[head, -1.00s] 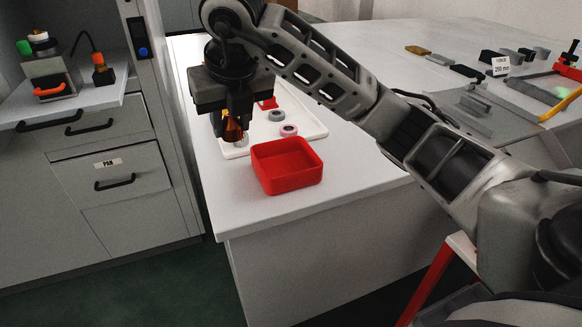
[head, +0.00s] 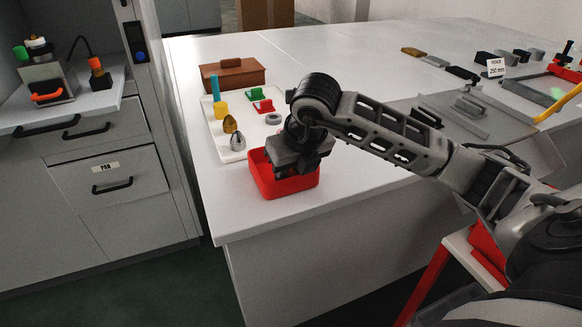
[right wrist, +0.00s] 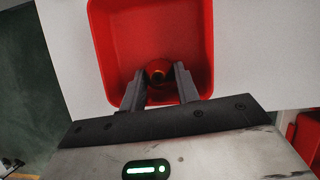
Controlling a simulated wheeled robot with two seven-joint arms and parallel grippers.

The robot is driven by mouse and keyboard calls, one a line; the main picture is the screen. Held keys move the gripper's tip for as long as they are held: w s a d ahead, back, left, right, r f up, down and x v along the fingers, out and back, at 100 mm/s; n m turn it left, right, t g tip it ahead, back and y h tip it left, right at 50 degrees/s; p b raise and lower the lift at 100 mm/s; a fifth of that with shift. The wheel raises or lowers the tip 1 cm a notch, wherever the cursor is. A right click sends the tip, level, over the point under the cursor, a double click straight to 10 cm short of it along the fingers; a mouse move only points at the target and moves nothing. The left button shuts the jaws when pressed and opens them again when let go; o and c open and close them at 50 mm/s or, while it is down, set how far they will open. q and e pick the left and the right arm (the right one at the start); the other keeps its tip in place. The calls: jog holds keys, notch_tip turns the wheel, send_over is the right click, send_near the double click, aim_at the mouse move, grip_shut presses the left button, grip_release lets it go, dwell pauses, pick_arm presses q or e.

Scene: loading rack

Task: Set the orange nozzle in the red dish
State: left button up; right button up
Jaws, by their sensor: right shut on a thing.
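The red dish (head: 262,178) is an open square tray near the front left of the white table. It also shows in the right wrist view (right wrist: 112,45). My right gripper (right wrist: 160,80) reaches down into the dish, and its fingers are shut on the orange nozzle (right wrist: 157,68), which looks dark orange in the shade. In the head view the gripper (head: 292,172) hides the nozzle. I cannot tell whether the nozzle touches the dish floor. My left gripper is not in view.
A white tray (head: 226,157) behind the dish holds a gold nozzle (head: 230,124), a silver nozzle (head: 237,142), a grey ring (head: 273,118) and red, green and yellow parts. A brown box (head: 233,76) stands behind it. Clear table lies in front of the dish.

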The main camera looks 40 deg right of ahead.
jog(key=shift+f, duration=0.15)
jog(key=o, duration=1)
jog(key=shift+c, duration=0.2)
jog(key=v, duration=1.2)
